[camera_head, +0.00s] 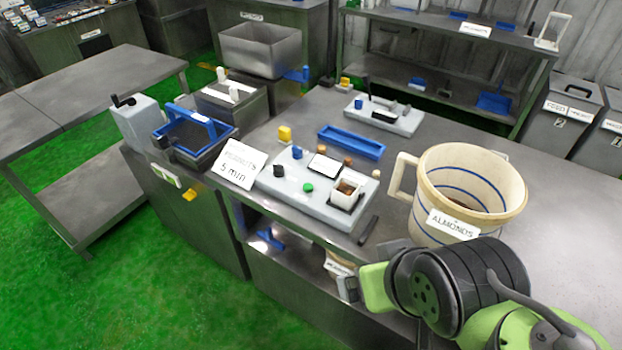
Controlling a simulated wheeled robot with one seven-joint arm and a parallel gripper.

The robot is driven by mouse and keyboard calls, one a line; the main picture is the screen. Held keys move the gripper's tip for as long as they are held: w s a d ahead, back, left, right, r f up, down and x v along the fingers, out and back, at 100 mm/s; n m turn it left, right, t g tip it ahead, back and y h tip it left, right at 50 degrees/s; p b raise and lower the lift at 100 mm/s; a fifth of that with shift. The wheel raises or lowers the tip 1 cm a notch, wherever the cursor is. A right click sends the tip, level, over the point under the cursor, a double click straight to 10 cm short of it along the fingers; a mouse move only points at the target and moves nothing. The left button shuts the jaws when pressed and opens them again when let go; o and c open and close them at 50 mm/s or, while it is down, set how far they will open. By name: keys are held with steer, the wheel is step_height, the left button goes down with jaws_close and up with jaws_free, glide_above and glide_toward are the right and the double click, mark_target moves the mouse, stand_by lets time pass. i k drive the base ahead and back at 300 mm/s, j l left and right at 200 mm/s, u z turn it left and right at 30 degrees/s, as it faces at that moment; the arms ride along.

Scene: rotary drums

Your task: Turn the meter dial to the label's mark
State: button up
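A white label card (238,164) reading "PEANUTS" (blurred) and "5 min" stands at the front left of a grey control panel (322,214) on the steel table. The panel carries a black knob (279,171), a blue knob (297,153), a green button (308,188), a white display plate (325,166) and a small white cup with brown contents (347,193). I cannot tell which part is the meter dial, nor read any pointer. My gripper (349,288) seems to be at the lower middle, below the table's front edge, apart from the panel; its fingers are not clear.
A large cream bucket labelled "ALMONDS" (455,175) stands right of the panel, near my arm. A black bar (368,229) lies at the table's front edge. A blue tray (351,142) and a second panel (383,115) are behind. The table's right side is clear.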

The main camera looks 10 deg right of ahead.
mark_target(279, 172)
steer(key=i+j+u, duration=0.95)
steer(key=i+u, duration=0.25)
